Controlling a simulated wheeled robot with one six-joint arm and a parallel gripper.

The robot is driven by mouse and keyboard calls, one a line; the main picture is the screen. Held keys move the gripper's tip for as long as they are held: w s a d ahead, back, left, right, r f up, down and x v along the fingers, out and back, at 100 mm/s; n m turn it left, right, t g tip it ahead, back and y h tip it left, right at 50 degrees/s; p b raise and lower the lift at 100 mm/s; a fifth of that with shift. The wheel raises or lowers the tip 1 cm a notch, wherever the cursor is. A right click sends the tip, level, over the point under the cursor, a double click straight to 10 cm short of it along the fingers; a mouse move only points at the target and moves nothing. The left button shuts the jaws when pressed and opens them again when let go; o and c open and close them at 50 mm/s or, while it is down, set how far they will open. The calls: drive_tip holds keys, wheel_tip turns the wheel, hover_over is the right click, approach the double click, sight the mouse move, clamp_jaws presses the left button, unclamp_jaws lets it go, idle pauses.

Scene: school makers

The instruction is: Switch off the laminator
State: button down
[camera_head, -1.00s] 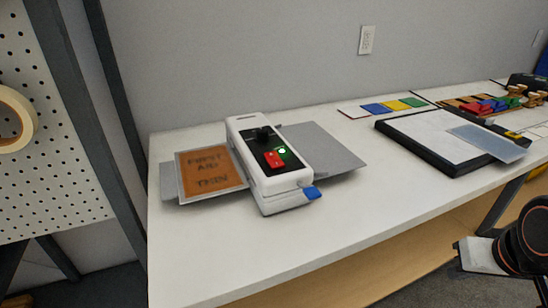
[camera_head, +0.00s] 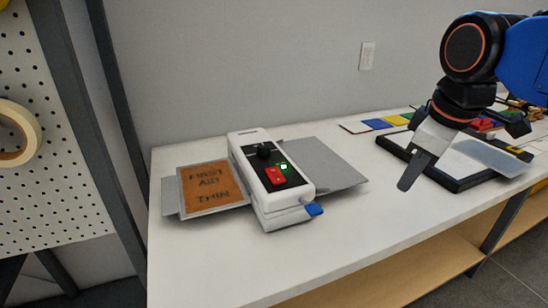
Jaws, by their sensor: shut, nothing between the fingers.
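The white laminator (camera_head: 292,213) stands on the left part of the white table. Its black top panel carries a black knob (camera_head: 264,150), a red switch (camera_head: 274,176) and a lit green light (camera_head: 284,167). A blue lever (camera_head: 314,209) sticks out at its near right corner.
The black trimmer (camera_head: 480,180) with a pale sheet lies right of the laminator. Coloured cards (camera_head: 377,124) and several coloured blocks lie behind. A pegboard (camera_head: 60,190) with a tape roll (camera_head: 18,134) stands at the left. The table between laminator and trimmer is clear.

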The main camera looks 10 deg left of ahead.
drive_tip(key=w+a+r+n+g, duration=0.1)
drive_tip(key=a+r+n, duration=0.25)
drive_tip(key=a, duration=0.25)
drive_tip(key=w+a+r+n, duration=0.2)
drive_tip(key=a+r+n, duration=0.15)
drive_tip(key=a, duration=0.25)
wheel_tip(320, 180, up, 7)
drive_tip(key=n, duration=0.6)
hover_over(273, 171)
drive_tip(key=s+d, duration=0.1)
drive_tip(key=s, duration=0.1)
drive_tip(key=shift+w+d+f+g, duration=0.1)
drive_tip(key=shift+w+g, duration=0.1)
drive_tip(key=shift+g, duration=0.2)
drive_tip(key=shift+f, duration=0.1)
drive_tip(key=f, duration=0.4)
drive_tip(key=w+f, duration=0.1)
drive_tip(key=f, duration=0.4)
drive_tip(key=a+f, duration=0.1)
drive_tip(key=f, duration=0.3)
drive_tip(key=shift+w+f, duration=0.2)
drive_tip(key=shift+f, duration=0.2)
drive_tip(key=shift+f, duration=0.2)
